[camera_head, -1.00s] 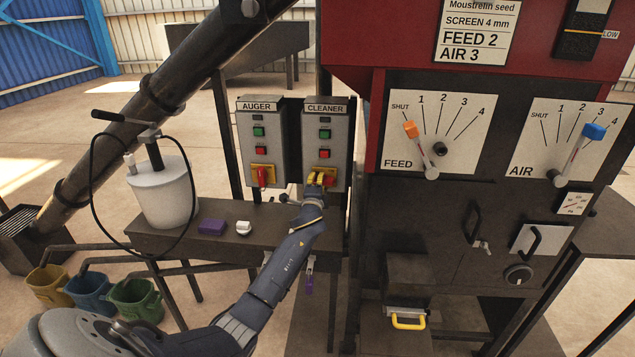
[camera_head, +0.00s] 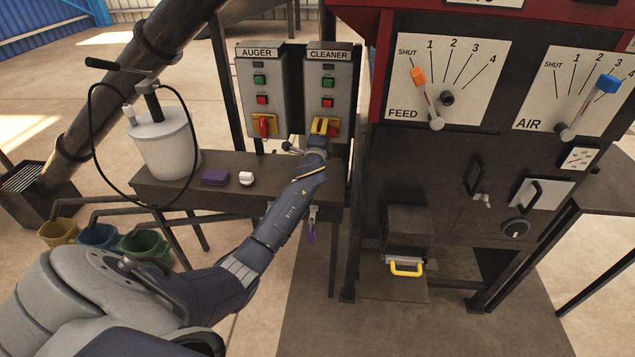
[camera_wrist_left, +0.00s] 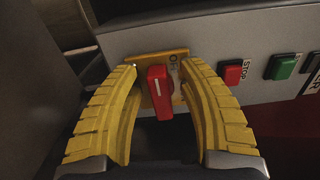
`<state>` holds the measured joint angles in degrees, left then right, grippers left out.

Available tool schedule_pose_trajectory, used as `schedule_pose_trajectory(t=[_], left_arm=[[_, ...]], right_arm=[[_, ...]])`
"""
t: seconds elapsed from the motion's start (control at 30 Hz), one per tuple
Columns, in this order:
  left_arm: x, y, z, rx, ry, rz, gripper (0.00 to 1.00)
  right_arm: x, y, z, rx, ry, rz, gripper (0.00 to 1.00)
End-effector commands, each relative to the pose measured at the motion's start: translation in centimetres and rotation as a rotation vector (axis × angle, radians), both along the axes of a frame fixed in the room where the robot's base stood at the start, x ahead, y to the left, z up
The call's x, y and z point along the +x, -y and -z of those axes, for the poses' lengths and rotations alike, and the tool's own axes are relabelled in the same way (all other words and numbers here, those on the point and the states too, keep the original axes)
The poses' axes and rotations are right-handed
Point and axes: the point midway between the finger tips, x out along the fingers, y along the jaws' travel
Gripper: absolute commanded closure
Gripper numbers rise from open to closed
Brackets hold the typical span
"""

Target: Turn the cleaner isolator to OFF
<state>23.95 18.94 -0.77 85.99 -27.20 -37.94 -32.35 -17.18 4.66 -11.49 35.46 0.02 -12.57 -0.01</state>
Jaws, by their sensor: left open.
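The cleaner control box (camera_head: 327,88) hangs to the right of the auger box in the head view. Its isolator is a red handle (camera_wrist_left: 158,88) on a yellow plate (camera_wrist_left: 178,60), seen close in the left wrist view with part of an "O" label beside it. My left gripper (camera_head: 322,126) is at this isolator. In the wrist view its two yellow fingers (camera_wrist_left: 160,108) stand open on either side of the red handle, with a gap visible on both sides. In the head view the gripper partly hides the isolator. My right gripper is not in view.
The red STOP button (camera_wrist_left: 232,72) and green button (camera_wrist_left: 281,66) sit close to the right finger in the wrist view. The auger box (camera_head: 262,92) with its own red isolator is just left. The bench (camera_head: 290,173) below carries a purple block (camera_head: 215,178) and a white item (camera_head: 246,178).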

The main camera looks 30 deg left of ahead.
Motion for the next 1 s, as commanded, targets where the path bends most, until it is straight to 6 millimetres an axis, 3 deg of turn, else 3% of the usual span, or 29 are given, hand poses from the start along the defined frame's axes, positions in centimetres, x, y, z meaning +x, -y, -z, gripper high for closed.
schedule_pose_trajectory(t=[1.0], left_arm=[[0.8, 1.3, -2.1, 1.173, -0.598, -0.003, 0.58]], right_arm=[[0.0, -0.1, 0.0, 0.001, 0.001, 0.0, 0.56]])
